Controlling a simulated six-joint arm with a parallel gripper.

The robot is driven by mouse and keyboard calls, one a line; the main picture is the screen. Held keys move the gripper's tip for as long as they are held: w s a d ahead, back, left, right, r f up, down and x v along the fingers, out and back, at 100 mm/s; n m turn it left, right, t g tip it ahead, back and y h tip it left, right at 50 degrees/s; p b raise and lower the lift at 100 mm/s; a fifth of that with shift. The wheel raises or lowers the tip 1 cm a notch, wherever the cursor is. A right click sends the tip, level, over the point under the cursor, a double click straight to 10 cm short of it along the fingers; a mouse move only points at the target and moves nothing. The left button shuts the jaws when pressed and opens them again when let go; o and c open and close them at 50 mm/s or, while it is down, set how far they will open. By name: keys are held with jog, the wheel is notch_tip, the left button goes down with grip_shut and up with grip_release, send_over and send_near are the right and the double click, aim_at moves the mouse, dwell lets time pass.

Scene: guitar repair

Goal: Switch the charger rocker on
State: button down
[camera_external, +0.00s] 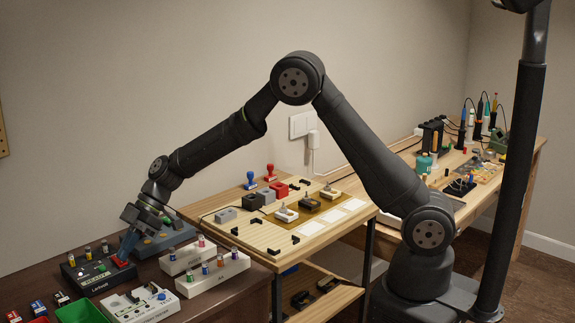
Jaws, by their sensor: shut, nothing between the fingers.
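A black box (92,283) with white lettering on its front stands on the dark brown table at the lower left. I take it for the charger. Small cylindrical cells stand at its back edge, and small coloured marks show on its top. A red part (120,262) at its right end looks like the rocker; its on or off position is too small to tell. My gripper (124,254) points down at this right end, shut and empty, with its tips just above or touching the red part. I cannot tell which. The fingers partly hide that end of the box.
White racks (212,276) holding several cells stand right of the box. A white device (139,305) and a green bin (80,313) lie in front. A wooden bench (255,238) with small parts stands to the right.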

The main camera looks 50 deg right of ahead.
jog(key=shift+w+r, duration=0.1)
jog(key=shift+w, duration=0.7)
jog(key=shift+r, duration=0.25)
jog(key=r, duration=0.4)
jog(key=shift+w+d+r, duration=0.1)
jog(key=shift+w, duration=0.25)
jog(key=v, duration=0.9)
jog(key=shift+d, duration=0.25)
jog(key=shift+w, duration=0.1)
